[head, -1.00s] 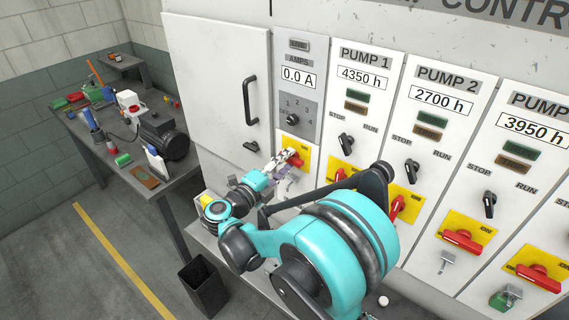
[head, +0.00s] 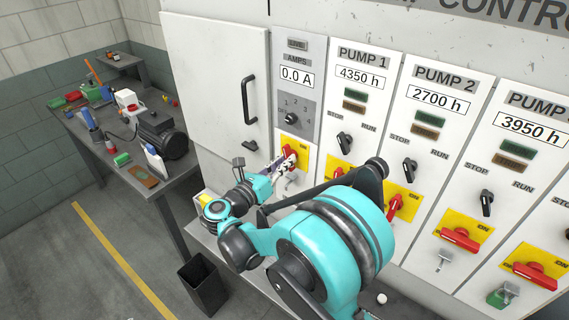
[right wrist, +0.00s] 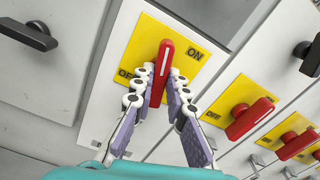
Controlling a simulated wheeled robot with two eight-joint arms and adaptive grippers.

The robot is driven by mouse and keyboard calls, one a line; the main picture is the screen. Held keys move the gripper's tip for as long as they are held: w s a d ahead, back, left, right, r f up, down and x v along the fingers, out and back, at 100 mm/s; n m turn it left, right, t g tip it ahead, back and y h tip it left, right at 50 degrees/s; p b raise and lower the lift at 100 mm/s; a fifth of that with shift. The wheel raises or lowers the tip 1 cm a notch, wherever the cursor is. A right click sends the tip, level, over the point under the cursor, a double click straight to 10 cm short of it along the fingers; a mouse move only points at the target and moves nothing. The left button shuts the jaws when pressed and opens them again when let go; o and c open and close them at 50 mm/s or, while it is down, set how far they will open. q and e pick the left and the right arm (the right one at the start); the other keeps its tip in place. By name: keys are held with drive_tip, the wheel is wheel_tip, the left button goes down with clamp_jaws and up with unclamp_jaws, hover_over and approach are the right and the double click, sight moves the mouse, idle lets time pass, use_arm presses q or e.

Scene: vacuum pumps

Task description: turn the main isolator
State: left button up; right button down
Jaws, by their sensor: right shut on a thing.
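The main isolator is a red handle (right wrist: 166,60) on a yellow plate (right wrist: 190,38) marked ON and OFF, below the ammeter panel in the head view (head: 304,152). My right gripper (head: 285,162) is at the handle. In the right wrist view its two fingers (right wrist: 162,76) are shut on the handle, one on each side. The handle stands about in line with the panel's upright edges, its white mark upward, with OFF to its left and ON to its upper right. The fingers hide part of the handle in the head view. My left gripper is out of view.
A black selector knob (head: 291,118) sits above the isolator.

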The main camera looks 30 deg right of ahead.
drive_tip(key=shift+f+m, duration=0.1)
drive_tip(key=shift+m, duration=1)
drive_tip(key=c, duration=1.9)
unclamp_jaws()
drive_tip(key=shift+m, duration=0.6)
drive_tip(key=o, duration=0.4)
drive_tip(key=shift+a, duration=0.1)
drive_tip(key=shift+v, duration=0.9)
drive_tip(key=b+v, duration=0.1)
drive_tip(key=v, duration=0.5)
